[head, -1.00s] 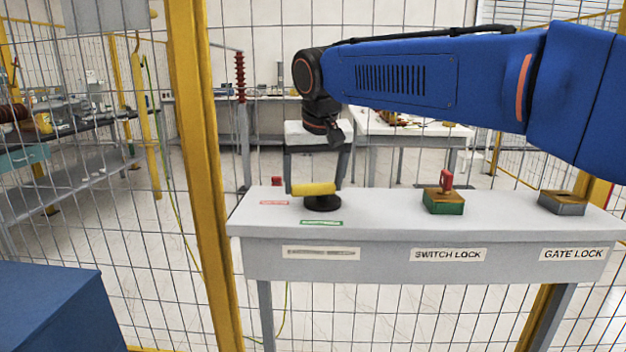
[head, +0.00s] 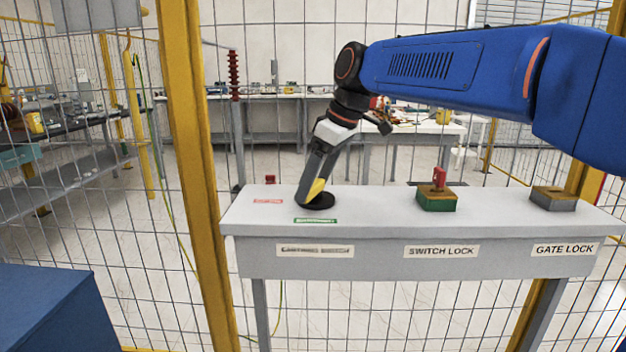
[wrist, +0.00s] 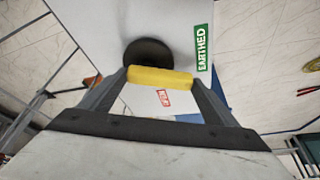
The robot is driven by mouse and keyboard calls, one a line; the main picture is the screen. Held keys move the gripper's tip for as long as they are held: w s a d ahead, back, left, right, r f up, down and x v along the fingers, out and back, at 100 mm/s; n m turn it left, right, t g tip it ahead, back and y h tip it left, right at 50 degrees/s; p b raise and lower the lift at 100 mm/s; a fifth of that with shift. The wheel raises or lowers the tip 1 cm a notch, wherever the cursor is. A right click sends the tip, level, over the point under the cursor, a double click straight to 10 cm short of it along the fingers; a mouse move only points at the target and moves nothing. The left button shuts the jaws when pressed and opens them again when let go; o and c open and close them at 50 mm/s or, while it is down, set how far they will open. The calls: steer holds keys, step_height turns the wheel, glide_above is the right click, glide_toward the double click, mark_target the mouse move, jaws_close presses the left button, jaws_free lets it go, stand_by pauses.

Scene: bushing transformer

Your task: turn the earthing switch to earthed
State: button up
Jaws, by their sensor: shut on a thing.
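The earthing switch has a yellow handle (head: 317,187) above a round black base (head: 320,203) at the left of the grey console top. My gripper (head: 314,186) reaches down at a tilt and is shut on the handle. In the wrist view the yellow handle (wrist: 160,78) lies across between both fingertips, with the black base (wrist: 146,52) behind it. The handle's right end there is near the green EARTHED label (wrist: 203,48). In the head view the handle is seen nearly end-on, pointing towards the front, where the green label (head: 316,220) lies. A red label (head: 267,201) lies to the left.
The grey console (head: 380,230) also carries a switch lock (head: 437,200) with a red key and a gate lock (head: 554,198), both to the right. A yellow fence post (head: 197,160) stands close on the left, with wire mesh behind the console.

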steer(key=shift+d+n+g, duration=0.2)
steer(key=shift+n+g, duration=0.25)
steer(key=shift+n, duration=0.7)
steer(key=shift+d+n+g, duration=0.2)
steer(key=shift+n+g, duration=0.25)
steer(key=shift+n, duration=0.7)
steer(key=o, duration=1.5)
steer(key=shift+s, duration=0.1)
steer(key=v, duration=1.7)
steer(key=shift+d+r, duration=0.15)
steer(key=shift+d, duration=0.15)
